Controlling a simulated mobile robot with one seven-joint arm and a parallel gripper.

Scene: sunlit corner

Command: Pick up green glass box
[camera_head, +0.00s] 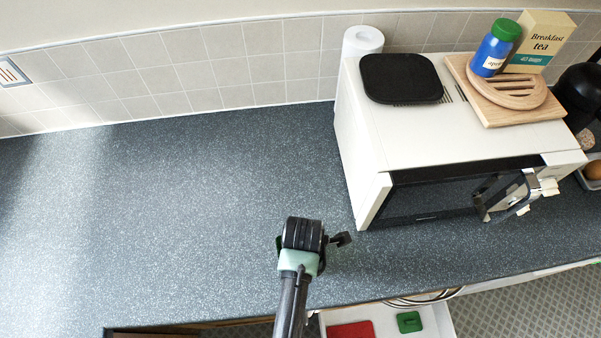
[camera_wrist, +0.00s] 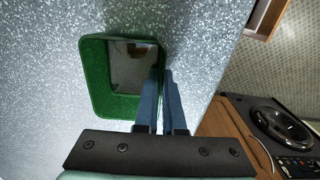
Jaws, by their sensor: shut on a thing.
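The green glass box (camera_wrist: 97,77) shows in the wrist view as an open green box with rounded corners and a see-through or shiny middle. My gripper (camera_wrist: 161,85) is shut on its right wall, with one blue finger over the inside and the other along the outside. In the head view my gripper (camera_head: 303,235) is over the front part of the dark speckled counter (camera_head: 190,200). It hides nearly all of the box there. I cannot tell whether the box touches the counter.
A white microwave (camera_head: 360,150) stands to the right, with a black mat, a wooden board, a blue jar and a tea box on top. An open drawer (camera_head: 440,318) below holds a red and a green item. The counter's left is clear.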

